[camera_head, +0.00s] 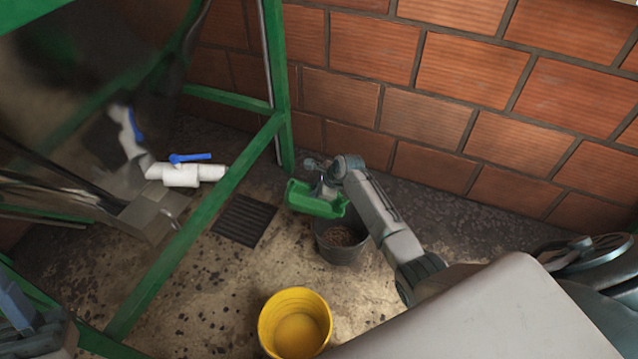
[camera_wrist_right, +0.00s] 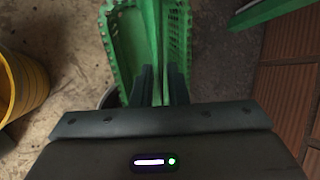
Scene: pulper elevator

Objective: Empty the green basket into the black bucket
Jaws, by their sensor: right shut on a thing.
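The green basket (camera_head: 313,201) is held above the far left side of the black bucket (camera_head: 341,252) and covers part of its rim. It looks tilted. My right gripper (camera_head: 327,182) is shut on the basket. In the right wrist view the fingers (camera_wrist_right: 160,88) pinch a green wall of the basket (camera_wrist_right: 128,35), with perforated sides showing. Brownish material shows in the bottom of the bucket. A grey part at the lower left corner looks like my left gripper (camera_head: 30,318), cut off by the frame edge; its jaws are unclear.
A yellow bucket (camera_head: 296,322) stands nearer, left of the black bucket; it also shows in the right wrist view (camera_wrist_right: 22,85). A green metal frame (camera_head: 200,222) stands left. A brick wall (camera_head: 440,90) closes the back. A floor drain (camera_head: 244,220) and white pipes (camera_head: 185,174) lie left.

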